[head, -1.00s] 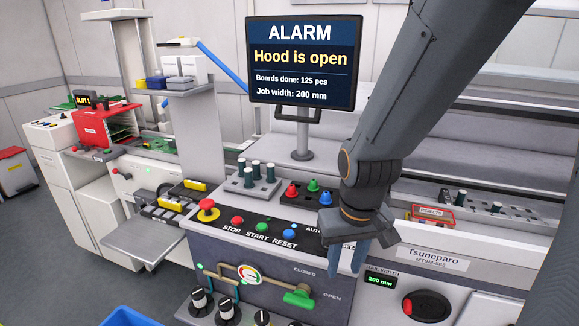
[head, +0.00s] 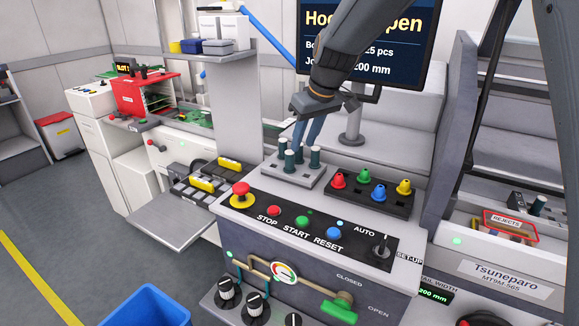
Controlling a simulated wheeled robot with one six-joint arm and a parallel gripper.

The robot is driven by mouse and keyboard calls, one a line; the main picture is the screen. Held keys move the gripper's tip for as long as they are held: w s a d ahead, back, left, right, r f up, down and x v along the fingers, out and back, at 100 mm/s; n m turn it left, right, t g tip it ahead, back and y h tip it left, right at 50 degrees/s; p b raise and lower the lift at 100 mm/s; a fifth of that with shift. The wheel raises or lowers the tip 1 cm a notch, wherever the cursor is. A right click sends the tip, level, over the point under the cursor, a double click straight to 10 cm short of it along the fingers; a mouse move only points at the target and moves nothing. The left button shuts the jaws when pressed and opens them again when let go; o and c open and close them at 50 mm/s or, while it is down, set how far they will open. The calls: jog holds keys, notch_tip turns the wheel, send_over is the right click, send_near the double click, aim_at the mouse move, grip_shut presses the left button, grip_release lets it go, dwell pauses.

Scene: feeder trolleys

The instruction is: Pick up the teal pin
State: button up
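The grey block (head: 318,180) sits on the machine top behind the button panel. My gripper (head: 306,140) points down over the block from behind. Its two blue fingers look apart, with their tips close to the pin tops. The fingers overlap the rear pins, so I cannot tell whether they touch one. No pin is seen lifted.
A black block with coloured knobs (head: 371,190) stands just right of the pin block. The red emergency button (head: 240,194) is at front left. A red rejects tray (head: 510,226) lies at right.

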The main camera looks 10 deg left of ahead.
aim_at(290, 152)
jog(key=shift+n, duration=0.3)
jog(key=shift+w+a+f+p, duration=0.5)
jog(key=shift+a+f, duration=0.25)
jog(key=shift+f, duration=0.35)
jog(key=shift+w+a+f+p, duration=0.4)
jog(key=shift+a+f, duration=0.35)
jog(key=shift+f, duration=0.4)
jog(key=shift+w+a+f+p, duration=0.4)
jog(key=shift+a+f+p, duration=0.25)
jog(key=shift+f, duration=0.45)
grip_shut()
jog(key=shift+a+r, duration=0.1)
jog(key=shift+r, duration=0.05)
notch_tip(290, 152, up, 10)
jog(key=b, duration=0.3)
